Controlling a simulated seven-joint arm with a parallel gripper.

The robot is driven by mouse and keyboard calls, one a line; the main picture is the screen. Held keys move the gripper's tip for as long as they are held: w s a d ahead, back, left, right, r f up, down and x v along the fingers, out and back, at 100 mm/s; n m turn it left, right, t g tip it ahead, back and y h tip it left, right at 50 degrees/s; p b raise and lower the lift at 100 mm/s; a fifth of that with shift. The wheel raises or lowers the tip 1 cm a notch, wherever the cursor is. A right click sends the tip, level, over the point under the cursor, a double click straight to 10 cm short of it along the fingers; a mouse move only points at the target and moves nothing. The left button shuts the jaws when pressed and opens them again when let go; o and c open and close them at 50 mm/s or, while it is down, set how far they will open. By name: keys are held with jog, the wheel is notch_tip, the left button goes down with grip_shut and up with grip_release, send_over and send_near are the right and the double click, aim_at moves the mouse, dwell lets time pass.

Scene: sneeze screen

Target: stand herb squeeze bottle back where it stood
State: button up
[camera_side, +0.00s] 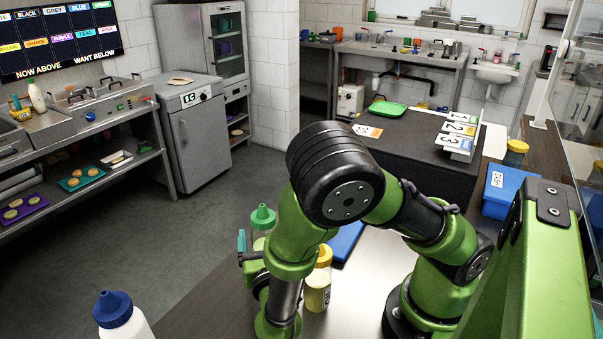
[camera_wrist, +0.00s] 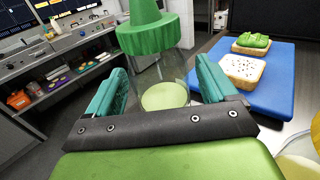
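The herb squeeze bottle (camera_side: 262,217) has a green cap and a clear body, partly hidden behind my arm in the side view. In the wrist view the bottle (camera_wrist: 163,85) stands between my teal fingers, its ribbed green cap (camera_wrist: 150,33) toward the top and pale green contents low down. My gripper (camera_wrist: 162,82) has a finger close against each side of the bottle and looks shut on it. In the side view only a teal bit of my gripper (camera_side: 242,241) shows. Whether the bottle's base touches the counter is hidden.
A yellow-capped bottle (camera_side: 318,290) stands right of my forearm; a white bottle with a blue cap (camera_side: 120,322) is at front left. A blue board (camera_wrist: 272,85) holds bread (camera_wrist: 243,70) and a lettuce-topped slice (camera_wrist: 250,42). A blue bin (camera_side: 500,195) is at right.

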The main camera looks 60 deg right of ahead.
jog(key=shift+r, duration=0.1)
jog(key=shift+s+a+r, duration=0.1)
jog(key=shift+s+a, duration=0.05)
jog(key=shift+a, duration=0.05)
jog(key=v, duration=1.1)
jog(key=shift+s+a, duration=0.2)
